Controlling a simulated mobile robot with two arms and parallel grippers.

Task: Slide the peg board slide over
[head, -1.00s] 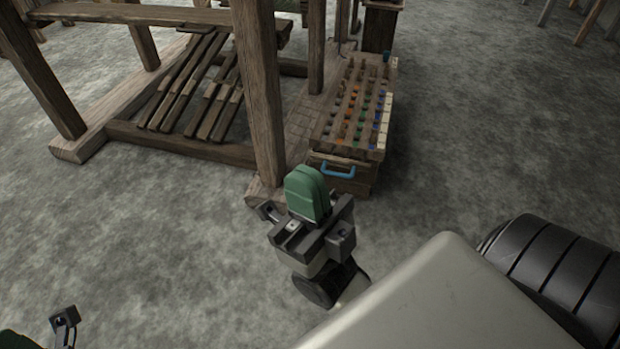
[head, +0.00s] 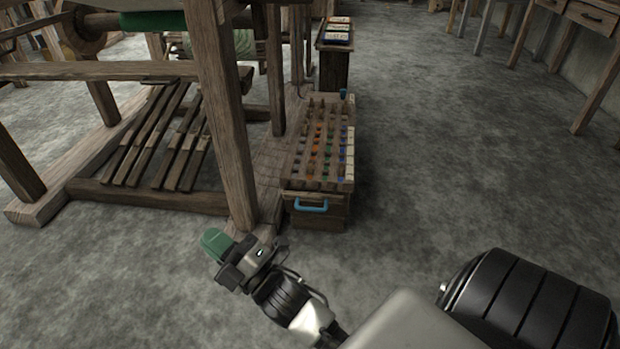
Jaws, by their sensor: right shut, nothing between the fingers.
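The peg board slide (head: 322,150) is a wooden board with rows of coloured pegs, on top of a low wooden box beside the loom. A blue handle (head: 311,205) is on its near end. My left gripper is outside the picture.
The wooden loom post (head: 222,120) rises just left of the board. Loom treadles (head: 165,135) lie farther left. A small stand (head: 334,65) is behind the board. The floor (head: 430,170) to the right is clear.

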